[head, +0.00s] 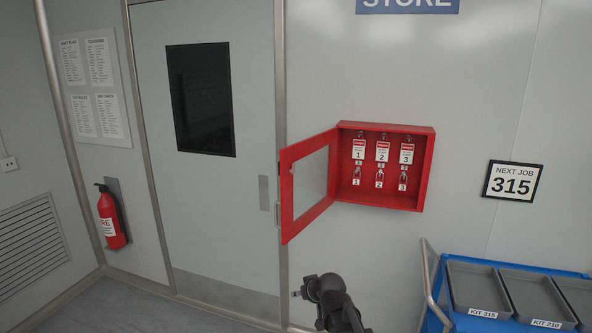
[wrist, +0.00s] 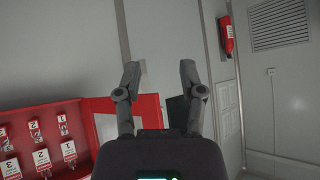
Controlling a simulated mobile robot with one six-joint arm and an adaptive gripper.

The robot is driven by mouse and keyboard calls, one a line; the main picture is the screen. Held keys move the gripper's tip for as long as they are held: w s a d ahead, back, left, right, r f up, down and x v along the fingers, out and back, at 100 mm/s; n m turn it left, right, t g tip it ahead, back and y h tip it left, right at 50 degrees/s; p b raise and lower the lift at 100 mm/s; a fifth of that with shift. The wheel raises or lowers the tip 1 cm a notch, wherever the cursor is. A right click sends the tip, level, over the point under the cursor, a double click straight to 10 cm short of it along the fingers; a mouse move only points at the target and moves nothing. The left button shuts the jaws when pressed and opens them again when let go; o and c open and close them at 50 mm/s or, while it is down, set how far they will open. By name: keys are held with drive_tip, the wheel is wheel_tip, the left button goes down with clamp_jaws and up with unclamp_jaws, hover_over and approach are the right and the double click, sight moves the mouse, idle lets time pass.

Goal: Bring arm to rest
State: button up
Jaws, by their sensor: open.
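My gripper (wrist: 159,75) shows in the wrist view with its two fingers spread apart and nothing between them. The bare wall and door area show beyond the fingers. In the head view part of my arm (head: 329,295) shows at the bottom centre, below the red cabinet and clear of it; the fingertips are not clearly seen there.
A red lockout cabinet (head: 428,170) hangs on the wall, its glazed door (head: 287,200) swung open to the left. Tags and padlocks numbered 1, 2 and 3 hang inside. A blue cart (head: 450,270) with grey trays stands right. A fire extinguisher (head: 110,218) hangs left.

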drive_tip(key=s+d+f+m+g+h, duration=0.2)
drive_tip(key=s+d+f+g, duration=0.1)
drive_tip(key=s+d, duration=0.4)
drive_tip(key=s+d+f+m+g+h, duration=0.2)
drive_tip(key=s+d+g, duration=0.3)
drive_tip(key=s+d, duration=0.3)
drive_tip(key=s, duration=0.3)
drive_tip(key=shift+s+f+h, duration=0.3)
drive_tip(key=shift+f, duration=0.1)
drive_tip(key=shift+d, duration=0.1)
